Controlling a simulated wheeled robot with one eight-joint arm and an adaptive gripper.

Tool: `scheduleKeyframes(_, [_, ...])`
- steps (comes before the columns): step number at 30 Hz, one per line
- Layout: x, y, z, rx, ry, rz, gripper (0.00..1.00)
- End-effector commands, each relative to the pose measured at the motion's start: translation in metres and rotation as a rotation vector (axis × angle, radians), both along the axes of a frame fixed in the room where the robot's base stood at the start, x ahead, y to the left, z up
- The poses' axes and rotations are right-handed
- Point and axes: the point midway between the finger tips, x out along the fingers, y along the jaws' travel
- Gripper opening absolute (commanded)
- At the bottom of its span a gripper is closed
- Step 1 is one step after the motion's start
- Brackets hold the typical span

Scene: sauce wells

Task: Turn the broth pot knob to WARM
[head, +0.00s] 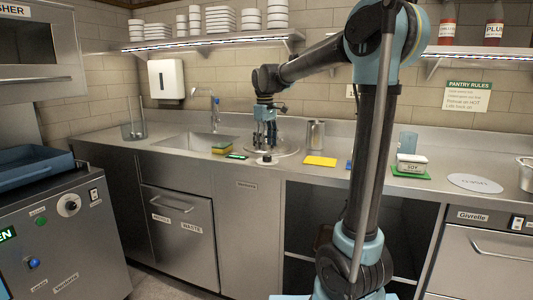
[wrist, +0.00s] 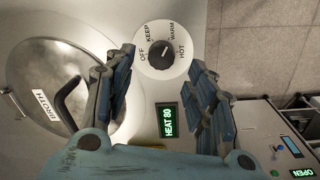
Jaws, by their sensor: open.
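The broth pot knob (wrist: 158,57) is a dark knob on a round white dial marked OFF, KEEP, WARM and HOT. Its pointer seems to face the WARM–HOT side; the exact mark is too small to tell. A green display (wrist: 168,120) beside it reads HEAT 80. The steel pot lid (wrist: 28,75), labelled BROTH, lies left of the knob in the wrist view. My gripper (wrist: 161,59) is open, its fingers on either side of the dial and apart from the knob. In the head view my gripper (head: 265,146) hangs above the knob (head: 267,158).
A yellow-green sponge (head: 222,149) and the sink (head: 192,143) are to the left. A steel canister (head: 316,135) and a yellow card (head: 320,161) stand to the right. A shelf with stacked dishes (head: 221,20) runs above the counter.

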Motion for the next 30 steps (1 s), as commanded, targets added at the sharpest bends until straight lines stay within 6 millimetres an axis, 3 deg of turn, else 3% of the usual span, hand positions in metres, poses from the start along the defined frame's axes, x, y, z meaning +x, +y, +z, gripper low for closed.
scheduleKeyframes(6, [-0.001, 0.001, 0.04, -0.001, 0.001, 0.0, 0.51])
scheduleKeyframes(12, [-0.001, 0.002, 0.061, -0.001, 0.001, 0.0, 0.51])
scheduleKeyframes(26, [-0.002, 0.002, 0.068, -0.001, 0.001, -0.001, 0.51])
scheduleKeyframes(30, [-0.01, -0.009, 0.065, 0.003, -0.003, -0.024, 0.51])
